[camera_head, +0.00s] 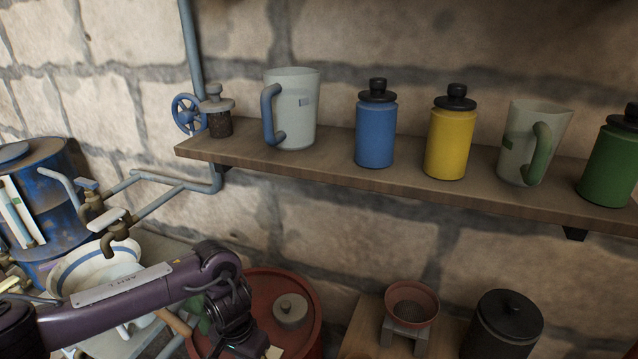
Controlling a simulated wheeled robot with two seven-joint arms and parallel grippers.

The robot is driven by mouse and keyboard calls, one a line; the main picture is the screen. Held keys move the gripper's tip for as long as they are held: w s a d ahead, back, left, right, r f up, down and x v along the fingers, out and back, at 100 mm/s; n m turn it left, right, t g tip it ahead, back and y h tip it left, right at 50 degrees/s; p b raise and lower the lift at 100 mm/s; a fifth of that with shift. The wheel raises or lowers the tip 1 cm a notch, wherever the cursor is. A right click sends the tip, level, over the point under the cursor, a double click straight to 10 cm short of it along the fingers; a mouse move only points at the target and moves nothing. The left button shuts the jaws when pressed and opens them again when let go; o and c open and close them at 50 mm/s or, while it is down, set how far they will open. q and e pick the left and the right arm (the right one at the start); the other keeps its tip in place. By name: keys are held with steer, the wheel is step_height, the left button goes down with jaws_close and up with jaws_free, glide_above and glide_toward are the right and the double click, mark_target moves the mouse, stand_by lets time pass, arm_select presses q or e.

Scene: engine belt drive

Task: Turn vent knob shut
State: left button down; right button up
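Nothing in view is plainly marked as the vent knob. A blue spoked handwheel (187,114) is on the wall pipe, left of the shelf. A pale round knob-like lid (291,310) sits on top of the red drum (262,283) at the bottom centre. My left arm reaches in from the lower left and bends down in front of the drum's left part. My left gripper (250,347) is at the bottom edge, dark and partly cut off, so its fingers cannot be made out. My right gripper is not in view.
A wooden shelf (400,188) holds two jugs (294,110), (531,143), a small stoppered jar (218,115), and blue, yellow and green bottles. Brass taps (120,230) with pale handles stand over a white basin (80,268). A red bowl (411,298) and black canister (505,322) are lower right.

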arm_select(q)
steer(key=shift+w+d+r, duration=0.1)
steer(key=shift+w+d, duration=0.1)
steer(key=shift+d, duration=0.05)
stand_by(0.8)
steer(key=shift+p, duration=0.3)
steer(key=shift+s+d+r+p, duration=0.15)
steer(key=shift+d+p, duration=0.35)
steer(key=shift+p, duration=1.4)
steer(key=shift+s+a+p, duration=0.15)
steer(key=shift+s+p, duration=0.2)
steer(key=shift+p, duration=0.4)
step_height(320, 180, up, 6)
steer(key=p, duration=0.6)
steer(key=shift+s+a+f, duration=0.1)
steer(key=shift+s+f, duration=0.05)
steer(key=shift+f, duration=0.1)
